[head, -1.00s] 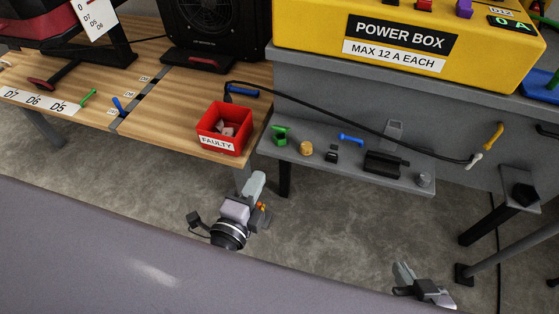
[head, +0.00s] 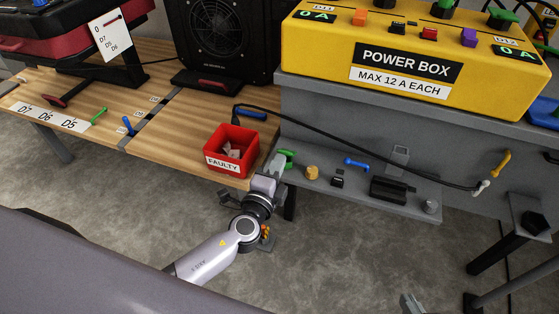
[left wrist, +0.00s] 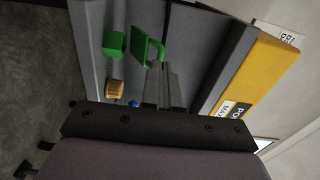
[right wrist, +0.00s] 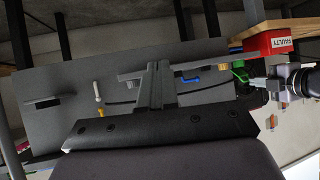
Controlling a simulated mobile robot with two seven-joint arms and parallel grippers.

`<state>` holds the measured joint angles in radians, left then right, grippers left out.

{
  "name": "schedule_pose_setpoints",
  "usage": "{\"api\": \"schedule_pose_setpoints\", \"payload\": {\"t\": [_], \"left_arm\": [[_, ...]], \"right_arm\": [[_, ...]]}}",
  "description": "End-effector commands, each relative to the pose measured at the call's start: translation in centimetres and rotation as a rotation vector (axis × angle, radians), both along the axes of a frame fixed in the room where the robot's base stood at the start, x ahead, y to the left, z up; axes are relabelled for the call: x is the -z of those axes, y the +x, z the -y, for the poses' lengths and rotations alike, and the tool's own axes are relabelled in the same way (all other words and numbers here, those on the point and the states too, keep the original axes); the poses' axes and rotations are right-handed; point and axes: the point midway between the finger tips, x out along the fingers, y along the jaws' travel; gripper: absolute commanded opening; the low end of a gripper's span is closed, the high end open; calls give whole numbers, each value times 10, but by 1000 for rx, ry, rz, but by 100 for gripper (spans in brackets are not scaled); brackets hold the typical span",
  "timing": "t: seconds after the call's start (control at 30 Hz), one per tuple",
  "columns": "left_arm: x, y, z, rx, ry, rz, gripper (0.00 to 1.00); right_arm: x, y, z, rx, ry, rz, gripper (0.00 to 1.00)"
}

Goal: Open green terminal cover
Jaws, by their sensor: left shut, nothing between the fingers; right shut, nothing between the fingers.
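The green terminal cover (head: 287,157) is on the grey side shelf, partly hidden behind my left gripper (head: 279,160) in the head view. In the left wrist view it appears as a tilted green plate (left wrist: 147,48) beside a separate-looking green block (left wrist: 115,42). My left gripper (left wrist: 160,68) is shut and empty, its tips close at the plate's lower edge; I cannot tell if they touch. The green part also shows in the right wrist view (right wrist: 239,72). My right gripper (head: 411,300) is shut and empty, low at the bottom edge, away from the shelf.
A red FAULTY bin (head: 231,152) stands close left of my left gripper. A black cable (head: 345,136) runs above the shelf. The yellow power box (head: 420,55) is behind.

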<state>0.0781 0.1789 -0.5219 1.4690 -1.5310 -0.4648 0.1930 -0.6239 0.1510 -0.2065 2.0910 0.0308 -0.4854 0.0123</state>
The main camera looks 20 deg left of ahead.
Motion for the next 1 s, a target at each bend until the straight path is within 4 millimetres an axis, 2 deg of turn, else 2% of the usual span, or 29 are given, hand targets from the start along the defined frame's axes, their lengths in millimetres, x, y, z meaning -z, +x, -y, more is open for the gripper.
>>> {"api": "schedule_pose_setpoints", "payload": {"t": [0.2,0.6,0.83,1.0], "left_arm": [[1,13,0,0,0,-1,0],[0,14,0,0,0,-2,0],[-6,15,0,-1,1,-26,0],[-6,16,0,0,1,-49,0]], "right_arm": [[1,0,0,-1,-1,-1,0],[-2,0,-1,-3,2,3,0],[-12,-1,1,5,5,-3,0],[0,-8,13,28,-8,-37,0]]}}
